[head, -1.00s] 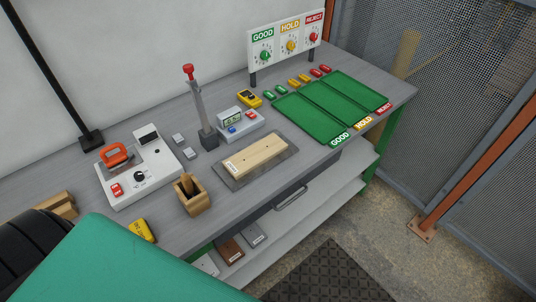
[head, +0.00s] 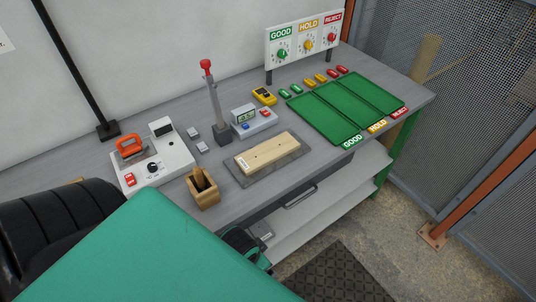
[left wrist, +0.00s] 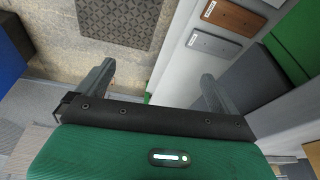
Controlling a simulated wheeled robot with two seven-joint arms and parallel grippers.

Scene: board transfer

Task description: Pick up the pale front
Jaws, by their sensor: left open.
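My right gripper is not in view.
A pale wooden board (head: 267,152) lies on a grey mat on the bench. A wooden holder (head: 203,190), a lever (head: 212,100) and green trays (head: 325,118) stand there too. The bench edge overhangs the shelf (head: 330,195). The shelf's right part is clear.

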